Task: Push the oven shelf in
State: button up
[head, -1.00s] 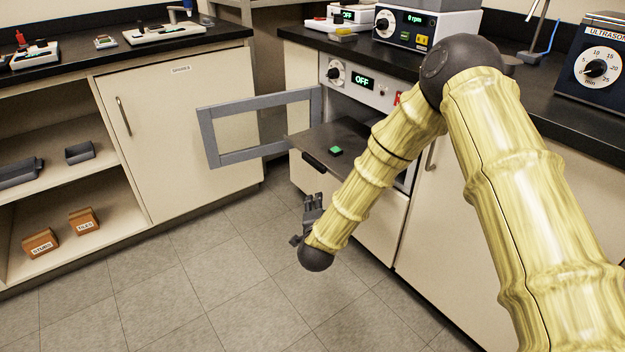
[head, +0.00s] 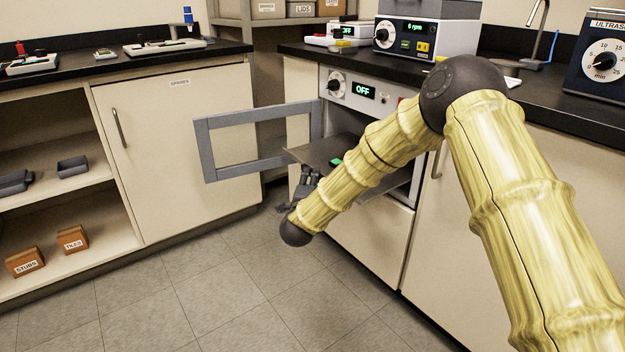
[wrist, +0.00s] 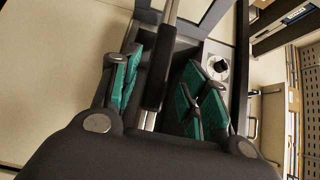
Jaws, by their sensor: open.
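The oven shelf (head: 318,150) is a dark flat plate sticking out of the open oven (head: 358,118) under the bench. In the wrist view my gripper (wrist: 160,90) is open, with green pads apart on both sides of the dark shelf handle (wrist: 158,75). Whether the handle touches a pad, I cannot tell.
The grey oven door frame (head: 202,150) stands open to the left of the shelf. The oven's display reads OFF, beside a dial (head: 335,82). A cabinet marked SPARES (head: 180,150) stands further left. The tiled floor (head: 220,290) in front is clear.

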jog(key=shift+w+d+b, duration=0.2)
jog(key=shift+w+b, duration=0.1)
jog(key=shift+w, duration=0.85)
jog(key=shift+w+d+b, duration=0.15)
jog(key=shift+w+b, duration=0.15)
jog(key=shift+w, duration=0.85)
jog(key=shift+c, duration=0.2)
jog(key=shift+a, duration=0.1)
grip_shut()
